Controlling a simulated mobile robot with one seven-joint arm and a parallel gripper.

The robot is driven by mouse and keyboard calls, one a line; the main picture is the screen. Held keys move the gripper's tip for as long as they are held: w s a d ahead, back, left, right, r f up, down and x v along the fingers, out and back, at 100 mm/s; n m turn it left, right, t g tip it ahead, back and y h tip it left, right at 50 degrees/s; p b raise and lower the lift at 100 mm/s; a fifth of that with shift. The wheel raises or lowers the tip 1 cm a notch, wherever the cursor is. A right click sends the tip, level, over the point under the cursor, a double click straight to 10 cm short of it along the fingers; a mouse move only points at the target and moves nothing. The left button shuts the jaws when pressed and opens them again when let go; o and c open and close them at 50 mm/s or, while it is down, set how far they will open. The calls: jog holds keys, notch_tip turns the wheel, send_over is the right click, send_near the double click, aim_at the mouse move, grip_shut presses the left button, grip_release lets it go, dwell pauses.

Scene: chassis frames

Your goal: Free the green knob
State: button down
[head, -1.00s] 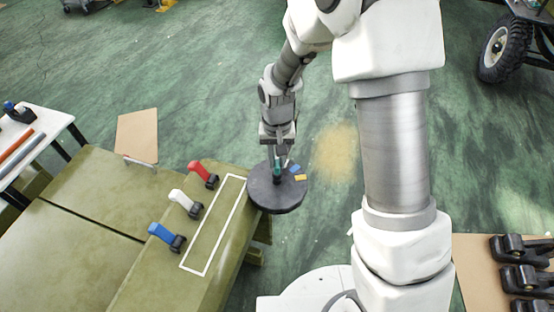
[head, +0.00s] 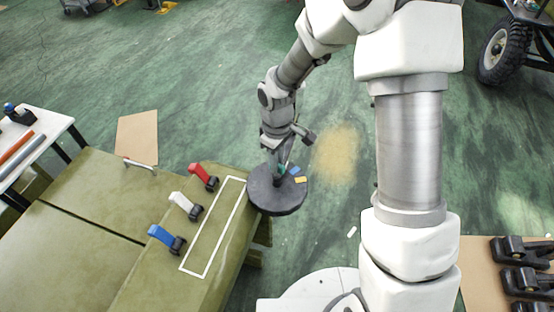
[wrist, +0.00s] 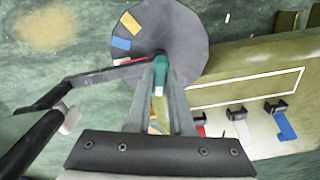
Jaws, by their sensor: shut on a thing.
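A dark round disc (head: 262,198) sits at the right edge of the olive bench, with blue and yellow patches on its top. The green knob (head: 281,169) stands on the disc, mostly hidden by my gripper (head: 279,166) in the head view. In the wrist view the green knob (wrist: 161,72) shows between the two finger ends of my gripper (wrist: 161,84), which are shut on it. The disc (wrist: 190,35) lies beyond the fingers, with yellow, blue and red-white patches at its left side. Whether the knob is turned or loose cannot be told.
Red (head: 198,171), white (head: 181,200) and blue (head: 162,235) handles stand in a row on the bench (head: 85,250), left of a white outlined rectangle (head: 237,200). The outlined area is empty. Open green floor lies beyond the disc.

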jog(key=shift+r+n+p, duration=0.1)
jog(key=shift+n+p, duration=0.25)
jog(key=shift+n, duration=1.25)
jog(key=c, duration=0.8)
grip_release()
notch_tip(320, 180, up, 17)
jog(key=p, duration=0.1)
jog(key=shift+r+p, duration=0.15)
jog(key=shift+p, duration=0.15)
